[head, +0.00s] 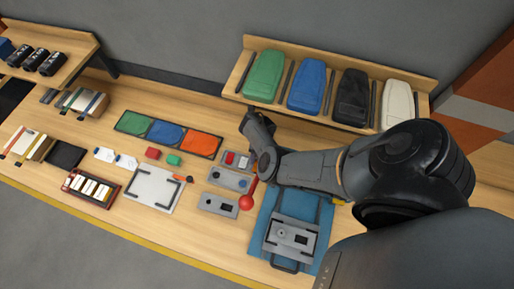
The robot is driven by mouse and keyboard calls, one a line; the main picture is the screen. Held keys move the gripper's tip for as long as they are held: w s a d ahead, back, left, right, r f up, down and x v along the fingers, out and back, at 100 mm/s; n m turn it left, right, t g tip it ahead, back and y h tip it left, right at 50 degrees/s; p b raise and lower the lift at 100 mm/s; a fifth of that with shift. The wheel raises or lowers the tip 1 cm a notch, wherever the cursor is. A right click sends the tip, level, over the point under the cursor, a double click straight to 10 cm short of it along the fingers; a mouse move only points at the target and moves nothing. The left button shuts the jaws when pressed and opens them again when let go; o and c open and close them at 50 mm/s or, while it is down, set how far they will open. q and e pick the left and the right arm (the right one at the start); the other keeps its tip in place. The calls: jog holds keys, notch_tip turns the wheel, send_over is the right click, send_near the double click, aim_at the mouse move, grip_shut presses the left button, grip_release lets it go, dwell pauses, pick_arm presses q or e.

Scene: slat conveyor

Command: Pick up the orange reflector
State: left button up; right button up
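A small orange piece (178,178) with a dark end lies at the right edge of a pale square plate (152,188), left of the grey control boxes; it is too small to tell for sure that it is the orange reflector. A small red block (152,153) and a small green block (173,160) lie just behind the plate. My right gripper (256,145) is above the bench by the grey boxes, to the right of these pieces. Its fingers are dark and partly hidden, so I cannot tell whether it is open. My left gripper is not in view.
A tray with green, blue and orange sections (169,133) lies behind the blocks. A red-balled lever (246,202) stands near my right gripper, and a blue mat (266,222) holds a grey device (291,239). A back shelf (236,77) carries colored packs.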

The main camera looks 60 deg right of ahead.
jog(key=shift+c, duration=0.2)
jog(key=c, duration=0.7)
jog(key=shift+c, duration=0.3)
